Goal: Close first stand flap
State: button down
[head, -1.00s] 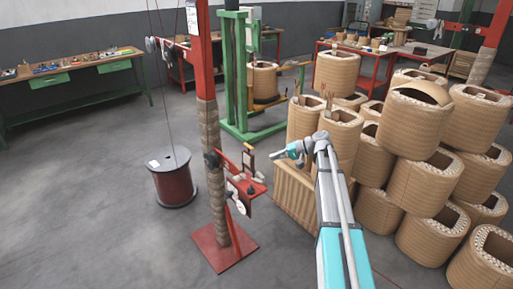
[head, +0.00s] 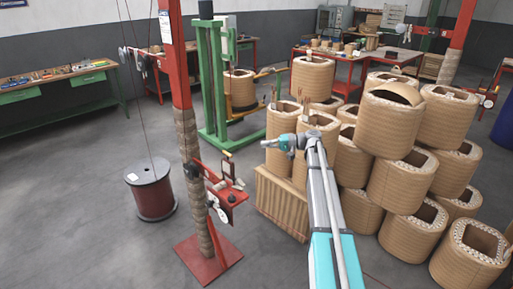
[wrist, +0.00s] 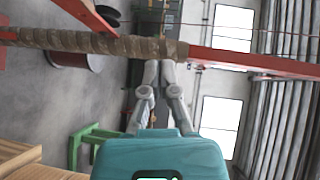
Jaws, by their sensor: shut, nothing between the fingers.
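The nearest stand is a red post (head: 180,65) with a wrapped lower part and a red base plate (head: 207,262). A red flap-like shelf (head: 232,212) with small parts sticks out from its right side; which piece is the flap, I cannot tell for sure. My gripper (head: 265,144) is to the right of and above this shelf, apart from it, pointing left, shut and empty. In the wrist view, my gripper's fingers (wrist: 160,66) point toward the wrapped post (wrist: 100,42), which lies across the picture. The shelf is not clear there.
Stacked tan coils (head: 390,120) fill the right side, with a wooden crate-like block (head: 282,203) below my arm. A cable drum (head: 150,190) stands left of the post. A green stand (head: 215,85) is behind. The floor at left is free.

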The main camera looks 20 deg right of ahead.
aim_at(228, 165)
jog(key=s+a+b+x, duration=0.1)
jog(key=s+x, duration=0.1)
jog(key=x, duration=1)
jog(key=shift+s+b, duration=0.35)
